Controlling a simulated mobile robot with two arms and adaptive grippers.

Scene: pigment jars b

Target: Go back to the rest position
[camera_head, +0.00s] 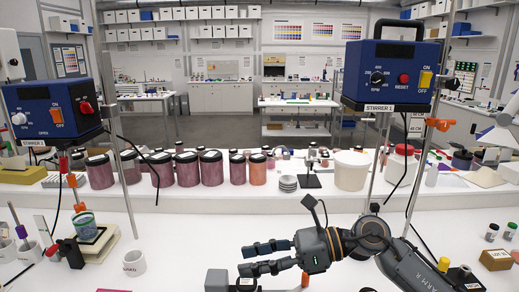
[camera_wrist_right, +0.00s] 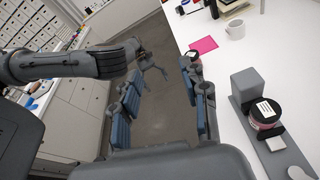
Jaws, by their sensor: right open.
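My right gripper (camera_head: 245,260) is low in the head view, its fingers pointing left above the white bench. In the right wrist view its blue-padded fingers (camera_wrist_right: 163,88) are spread apart, with only floor between them. The gripper is open and empty. Another arm of mine comes in from the left in the wrist view, and its left gripper (camera_wrist_right: 152,64) is over the floor beyond. It is too small there to tell whether its fingers are open or shut, and the head view does not show it.
A grey fixture (camera_wrist_right: 245,90) with a dark-lidded jar (camera_wrist_right: 264,113) stands on the bench beside my right gripper. A white mug (camera_head: 134,263), stirrer stands and a pink sheet (camera_wrist_right: 204,45) are around. Several pigment jars (camera_head: 187,170) line the raised shelf behind.

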